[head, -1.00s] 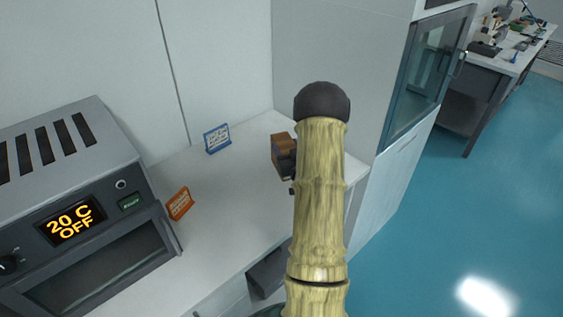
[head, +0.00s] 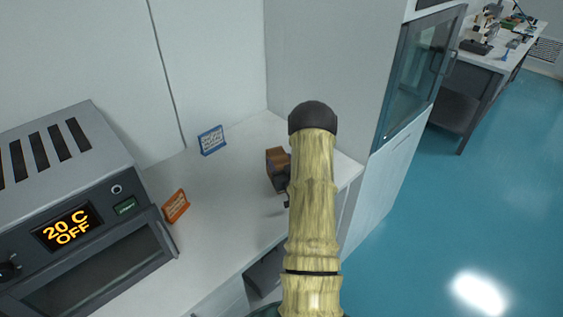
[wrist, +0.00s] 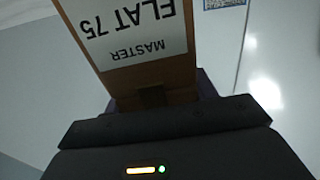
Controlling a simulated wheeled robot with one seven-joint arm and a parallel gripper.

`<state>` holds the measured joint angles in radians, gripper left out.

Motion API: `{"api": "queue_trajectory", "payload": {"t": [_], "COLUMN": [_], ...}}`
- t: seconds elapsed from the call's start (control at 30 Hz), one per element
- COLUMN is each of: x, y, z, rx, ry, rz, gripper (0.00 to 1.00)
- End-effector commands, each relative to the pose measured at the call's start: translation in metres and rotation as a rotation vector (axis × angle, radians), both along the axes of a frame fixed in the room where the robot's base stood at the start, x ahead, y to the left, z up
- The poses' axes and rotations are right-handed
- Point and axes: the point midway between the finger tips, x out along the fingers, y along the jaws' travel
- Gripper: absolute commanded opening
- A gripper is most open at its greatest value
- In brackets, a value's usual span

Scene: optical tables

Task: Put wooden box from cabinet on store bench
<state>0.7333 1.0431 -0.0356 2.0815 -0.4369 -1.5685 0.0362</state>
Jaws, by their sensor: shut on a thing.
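The wooden box (head: 277,168) is brown and shows at the right part of the white bench, partly hidden behind my arm. In the wrist view the wooden box (wrist: 150,75) fills the upper middle, with a white label reading "MASTER FLAT 75" upside down. My gripper (wrist: 153,97) is shut on the box; in the head view my gripper (head: 286,186) is mostly hidden by my arm. The box is over the white store bench (head: 225,215); I cannot tell if it touches the top. The cabinet (head: 420,80) with a glass door stands to the right.
A grey oven (head: 75,200) reading "20 C OFF" stands on the left of the bench. An orange sign (head: 176,206) and a blue sign (head: 212,140) stand on the bench, with clear top between them and the box. Another table (head: 490,60) is far right.

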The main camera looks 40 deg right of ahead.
Motion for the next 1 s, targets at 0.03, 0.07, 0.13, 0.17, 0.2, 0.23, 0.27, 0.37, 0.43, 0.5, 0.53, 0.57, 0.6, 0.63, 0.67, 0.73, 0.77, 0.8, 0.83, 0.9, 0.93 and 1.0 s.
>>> {"api": "queue_trajectory", "payload": {"t": [0.03, 0.07, 0.13, 0.17, 0.2, 0.23, 0.27, 0.37, 0.43, 0.5, 0.53, 0.57, 0.6, 0.63, 0.67, 0.73, 0.77, 0.8, 0.83, 0.9, 0.93, 1.0], "x": [0.0, 0.0, 0.0, 0.0, 0.0, 0.0, 0.0, 0.0, 0.0, 0.0, 0.0, 0.0, 0.0, 0.0, 0.0, 0.0, 0.0, 0.0, 0.0, -0.007, -0.01, -0.02], "y": [0.0, 0.0, 0.0, 0.0, 0.0, 0.0, 0.0, 0.0, 0.0, 0.0, 0.0, 0.0, 0.0, 0.0, 0.0, 0.0, 0.0, 0.0, 0.0, 0.002, 0.003, 0.006], "z": [0.002, 0.002, 0.002, 0.001, 0.001, -0.001, -0.001, -0.002, -0.002, -0.002, -0.002, -0.002, -0.002, -0.002, -0.002, -0.001, 0.0, 0.001, 0.002, -0.001, -0.001, -0.002], "rx": [-0.002, -0.002, -0.002, -0.002, -0.002, -0.002, -0.002, 0.0, 0.0, 0.0, 0.0, 0.0, 0.0, 0.0, 0.0, 0.0, 0.0, 0.0, 0.0, 0.001, 0.001, 0.0], "ry": [-0.003, -0.003, -0.003, -0.003, -0.003, -0.003, -0.003, 0.0, 0.0, 0.0, 0.0, 0.0, 0.0, 0.0, 0.0, 0.0, 0.0, 0.0, 0.0, 0.002, 0.002, 0.002], "rz": [0.0, 0.0, 0.0, 0.0, 0.0, 0.0, 0.0, 0.0, 0.0, 0.0, 0.0, 0.0, 0.0, 0.0, 0.0, 0.0, 0.0, 0.0, 0.0, -0.001, -0.001, -0.002], "gripper": [0.0, 0.0, 0.0, 0.0, 0.0, 0.0, 0.0, 0.66, 0.78, 0.78, 0.78, 0.78, 0.78, 0.78, 0.78, 0.78, 0.78, 0.78, 0.78, 0.78, 0.78, 0.78]}}
